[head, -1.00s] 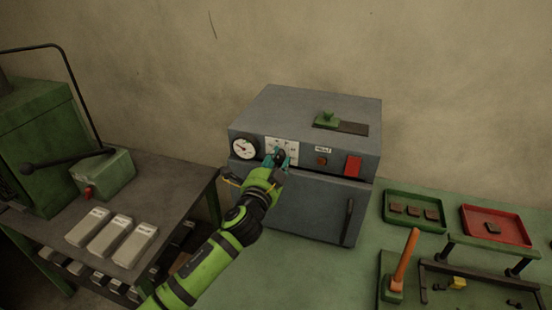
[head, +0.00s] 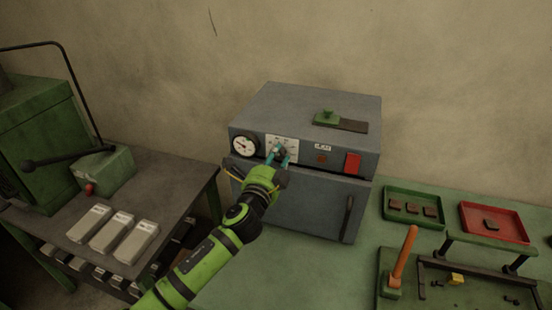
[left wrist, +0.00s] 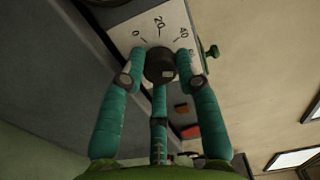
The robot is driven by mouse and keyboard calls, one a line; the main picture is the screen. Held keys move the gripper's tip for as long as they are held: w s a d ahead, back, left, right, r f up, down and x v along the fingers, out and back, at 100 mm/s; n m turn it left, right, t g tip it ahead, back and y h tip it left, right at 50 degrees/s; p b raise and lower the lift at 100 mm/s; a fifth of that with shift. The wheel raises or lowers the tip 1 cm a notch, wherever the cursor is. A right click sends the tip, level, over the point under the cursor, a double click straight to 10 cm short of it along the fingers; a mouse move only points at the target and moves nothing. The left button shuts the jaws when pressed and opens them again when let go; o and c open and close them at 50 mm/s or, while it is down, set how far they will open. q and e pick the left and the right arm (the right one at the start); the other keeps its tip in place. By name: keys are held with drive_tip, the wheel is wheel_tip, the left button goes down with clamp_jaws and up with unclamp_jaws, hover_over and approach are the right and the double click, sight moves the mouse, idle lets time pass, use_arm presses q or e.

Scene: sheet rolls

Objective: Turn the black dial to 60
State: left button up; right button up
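The black dial (left wrist: 160,63) sits on a white scale plate (left wrist: 148,27) on the grey oven's front. It also shows in the head view (head: 280,150). In the left wrist view 0, 20 and 40 are readable; the marking further right is partly hidden by a finger. I cannot tell which number the dial points to. My left gripper (head: 277,160) is open, its teal fingers spread around the dial with the tips just short of or beside it. It also shows in the left wrist view (left wrist: 163,66). My right gripper is not in view.
The grey oven (head: 310,105) has a round gauge (head: 244,146), a small display (head: 323,148) and a red switch (head: 352,163). A green tray (head: 413,222) and a red tray (head: 493,236) lie to the right. An orange-handled lever (head: 404,258) stands in front.

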use_arm(q)
drive_tip(key=o, duration=0.4)
drive_tip(key=shift+d+r, duration=0.15)
drive_tip(key=shift+r, duration=0.1)
drive_tip(key=shift+d+f, duration=0.1)
drive_tip(key=v, duration=1.2)
